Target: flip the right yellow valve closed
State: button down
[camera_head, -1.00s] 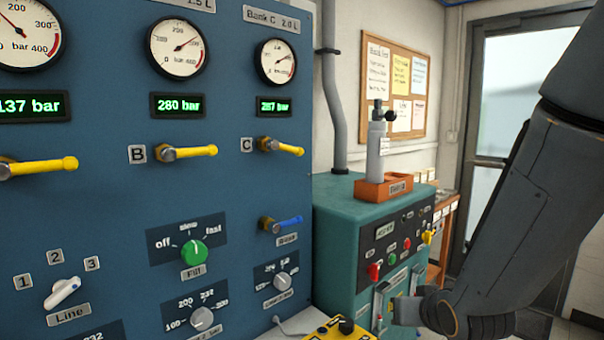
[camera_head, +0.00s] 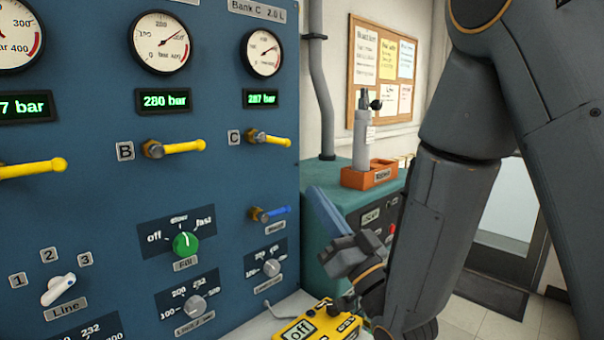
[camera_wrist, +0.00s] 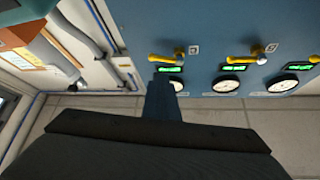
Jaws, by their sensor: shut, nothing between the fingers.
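The right yellow valve (camera_head: 268,139), beside the C label, is on the blue panel (camera_head: 225,110). Its lever lies nearly level and points right. In the wrist view, where the panel appears upside down, the same valve (camera_wrist: 168,59) is just above my fingertips in the picture. My gripper (camera_head: 314,192) is shut and empty, in front of the teal cabinet, below and to the right of the valve. Its fingers also show in the wrist view (camera_wrist: 160,80), pointing towards the panel. No contact with the valve is visible.
The B valve (camera_head: 175,148) and a blue lever (camera_head: 270,213) are nearby on the panel. The teal cabinet (camera_head: 310,235) with an orange holder (camera_head: 368,176) stands behind my gripper. A yellow box (camera_head: 305,330) sits below. The space before the C valve looks clear.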

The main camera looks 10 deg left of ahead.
jog(key=p, duration=0.5)
send_near(281, 144)
jog(key=x, duration=0.5)
jog(key=shift+s+r, duration=0.15)
jog(key=shift+w+a+r+p, duration=0.3)
jog(key=shift+w+a, duration=0.15)
jog(key=shift+w, duration=0.1)
